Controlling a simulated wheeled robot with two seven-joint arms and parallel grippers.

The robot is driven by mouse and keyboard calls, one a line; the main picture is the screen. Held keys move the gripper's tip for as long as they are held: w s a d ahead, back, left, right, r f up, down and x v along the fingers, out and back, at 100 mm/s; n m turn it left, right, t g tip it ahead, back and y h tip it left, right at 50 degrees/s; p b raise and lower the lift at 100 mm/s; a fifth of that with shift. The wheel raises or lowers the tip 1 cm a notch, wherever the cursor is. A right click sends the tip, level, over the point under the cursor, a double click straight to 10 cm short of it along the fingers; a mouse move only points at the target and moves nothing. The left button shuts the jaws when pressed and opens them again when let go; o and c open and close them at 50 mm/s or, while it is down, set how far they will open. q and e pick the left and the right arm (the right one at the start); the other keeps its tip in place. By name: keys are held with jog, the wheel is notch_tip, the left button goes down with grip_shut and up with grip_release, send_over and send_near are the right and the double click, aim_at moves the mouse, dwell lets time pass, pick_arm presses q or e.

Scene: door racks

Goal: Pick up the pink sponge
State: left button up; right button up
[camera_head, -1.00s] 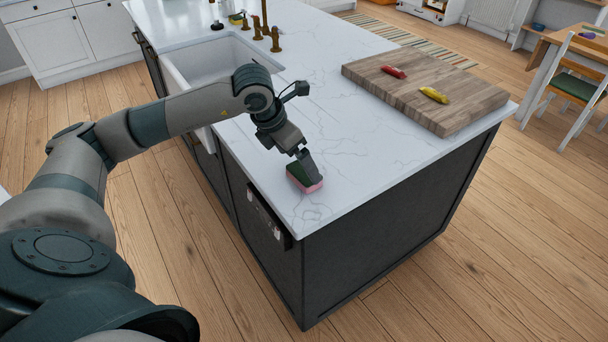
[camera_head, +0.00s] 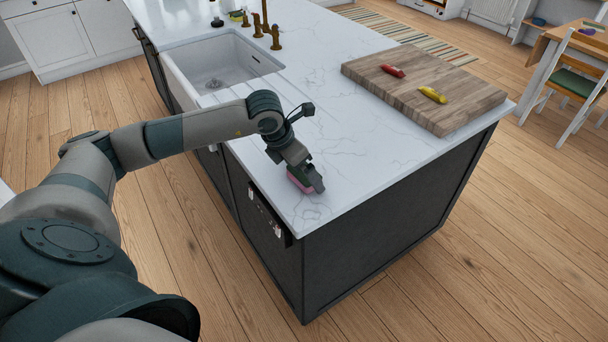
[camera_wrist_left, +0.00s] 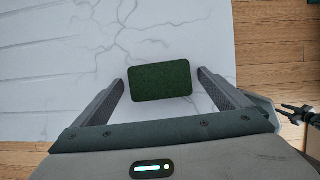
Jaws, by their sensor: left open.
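The pink sponge (camera_head: 299,184) with a green top lies on the white marble counter near its front corner. My left gripper (camera_head: 312,180) is over it and partly hides it in the head view. In the left wrist view the sponge's green top (camera_wrist_left: 160,80) lies between the two spread fingers of the left gripper (camera_wrist_left: 163,88), with a gap on each side. The left gripper is open and does not grip the sponge. In the wrist view, something dark at the right edge (camera_wrist_left: 300,112) may be part of my right gripper; its jaws are unclear.
A white sink (camera_head: 222,66) with brass taps (camera_head: 266,30) is set in the counter (camera_head: 370,165) behind my arm. A wooden board (camera_head: 425,85) holds a red item (camera_head: 392,71) and a yellow item (camera_head: 433,95). The counter between sponge and board is clear.

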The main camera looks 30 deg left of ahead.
aim_at(302, 173)
pick_arm(q)
jog(key=c, duration=1.1)
pick_arm(e)
jog(key=shift+d, duration=0.1)
